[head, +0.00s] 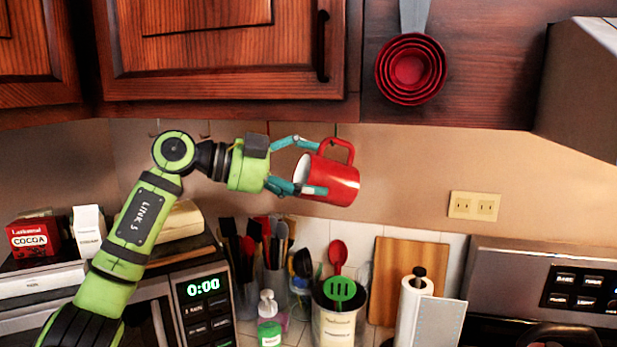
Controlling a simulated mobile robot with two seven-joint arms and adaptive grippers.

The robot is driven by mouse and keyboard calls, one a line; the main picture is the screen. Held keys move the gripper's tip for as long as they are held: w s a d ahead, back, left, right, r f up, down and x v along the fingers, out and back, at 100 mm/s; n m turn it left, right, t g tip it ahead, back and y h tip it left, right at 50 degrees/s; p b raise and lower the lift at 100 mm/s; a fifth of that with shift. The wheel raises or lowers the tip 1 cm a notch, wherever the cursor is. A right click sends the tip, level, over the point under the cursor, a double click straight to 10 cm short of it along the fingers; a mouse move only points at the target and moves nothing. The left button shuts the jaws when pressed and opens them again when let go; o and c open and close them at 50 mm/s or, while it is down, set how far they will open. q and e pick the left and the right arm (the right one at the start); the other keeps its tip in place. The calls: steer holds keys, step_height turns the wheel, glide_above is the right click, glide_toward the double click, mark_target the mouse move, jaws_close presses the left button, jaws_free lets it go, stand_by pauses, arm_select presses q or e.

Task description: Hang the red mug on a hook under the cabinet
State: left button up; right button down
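The red mug (343,182) is in the air just below the cabinet (225,75). It lies tilted on its side, with its mouth facing left toward my gripper and its handle up. My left gripper (315,168) is closed around the mug's mouth end, with one teal finger near the top and the other across the lower front. Small thin hooks show along the cabinet's underside; one hook (336,130) is right above the handle. I cannot tell whether the handle touches it. My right gripper is not in view.
Red measuring cups (411,69) hang at the upper right, beside the range hood (585,90). Below are a microwave (205,300), utensil holders, a crock (338,325), a cutting board (408,262) and a paper towel roll (412,310).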

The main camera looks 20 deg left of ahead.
arm_select(q)
steer(key=shift+f, duration=0.1)
steer(key=shift+s+a, duration=0.1)
steer(key=shift+a, duration=0.05)
steer(key=v, duration=1.1)
steer(key=shift+s+a, duration=0.2)
steer(key=shift+a, duration=0.15)
